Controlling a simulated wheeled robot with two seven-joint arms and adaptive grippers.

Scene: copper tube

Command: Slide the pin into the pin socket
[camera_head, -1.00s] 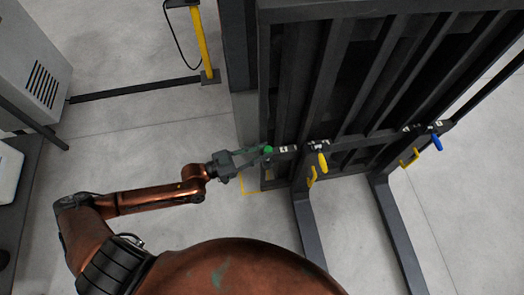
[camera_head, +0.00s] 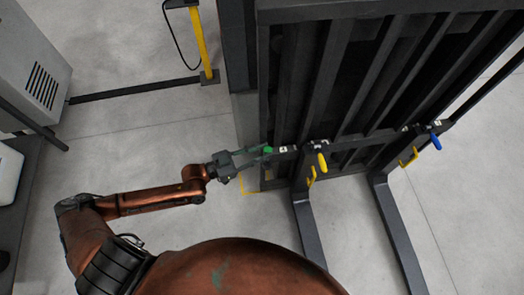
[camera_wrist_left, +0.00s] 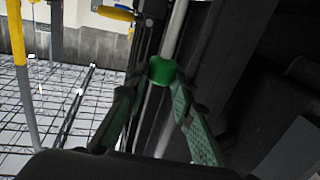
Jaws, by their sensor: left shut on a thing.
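The pin has a green head (camera_head: 267,150) and sits at the left end of the dark rail, at the lower left of the big dark frame. In the left wrist view, its green head (camera_wrist_left: 161,70) is between my fingertips, and a pale metal rod shows beyond it. My left gripper (camera_head: 262,154) reaches it from the left, and it also shows in the left wrist view (camera_wrist_left: 163,84), shut on the green head. The pin socket cannot be made out clearly; how deep the pin sits is hidden. My right gripper is not in view.
The dark slatted frame (camera_head: 340,80) fills the upper right. A yellow handle (camera_head: 322,162) and a blue handle (camera_head: 437,142) stick out along its rail. Two dark forks (camera_head: 402,235) extend toward me. A yellow post (camera_head: 202,45) stands behind. Open floor lies left of the frame.

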